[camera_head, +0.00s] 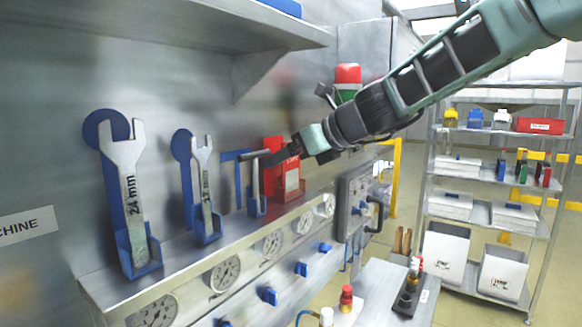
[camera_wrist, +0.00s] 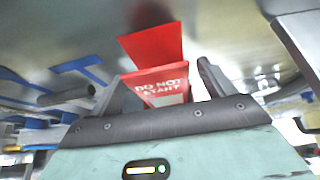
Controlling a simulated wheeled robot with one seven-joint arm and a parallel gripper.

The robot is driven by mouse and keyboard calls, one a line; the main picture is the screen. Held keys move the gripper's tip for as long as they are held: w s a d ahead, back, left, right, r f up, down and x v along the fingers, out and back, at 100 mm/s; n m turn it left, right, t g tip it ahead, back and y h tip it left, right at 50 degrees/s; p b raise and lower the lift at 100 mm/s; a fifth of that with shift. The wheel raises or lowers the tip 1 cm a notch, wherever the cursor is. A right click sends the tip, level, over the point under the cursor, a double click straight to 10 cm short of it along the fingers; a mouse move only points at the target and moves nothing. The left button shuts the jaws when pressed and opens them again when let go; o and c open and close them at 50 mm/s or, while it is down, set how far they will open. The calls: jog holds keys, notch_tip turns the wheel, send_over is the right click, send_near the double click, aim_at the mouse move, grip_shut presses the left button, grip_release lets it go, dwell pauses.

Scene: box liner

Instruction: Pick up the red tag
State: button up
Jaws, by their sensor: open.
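The red tag (camera_wrist: 160,82), lettered "DO NOT START", shows in the wrist view between the two fingers of my gripper (camera_wrist: 160,92). In the head view the red tag (camera_head: 290,177) sits in a red holder (camera_head: 271,150) on the machine's wall ledge. My gripper (camera_head: 292,150) reaches in from the upper right and is at the tag's upper part. The fingers stand apart on either side of the tag. I cannot tell whether either finger touches it. Part of the tag's lower end is hidden by my gripper in the wrist view.
Gauges and blue valves line the panel below. A shelf (camera_head: 230,30) overhangs above. A rack (camera_head: 487,213) stands at right.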

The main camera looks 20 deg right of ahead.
jog(key=c, duration=1.1)
jog(key=shift+o, duration=0.2)
notch_tip(320, 180, up, 4)
jog(key=shift+s+d+f, duration=0.1)
jog(key=shift+f, duration=0.1)
jog(key=s+d+p, duration=0.7)
jog(key=s+d, duration=0.3)
jog(key=s, duration=0.4)
jog(key=shift+s+d+p, duration=0.15)
jog(key=shift+d+p, duration=0.05)
jog(key=shift+p, duration=0.2)
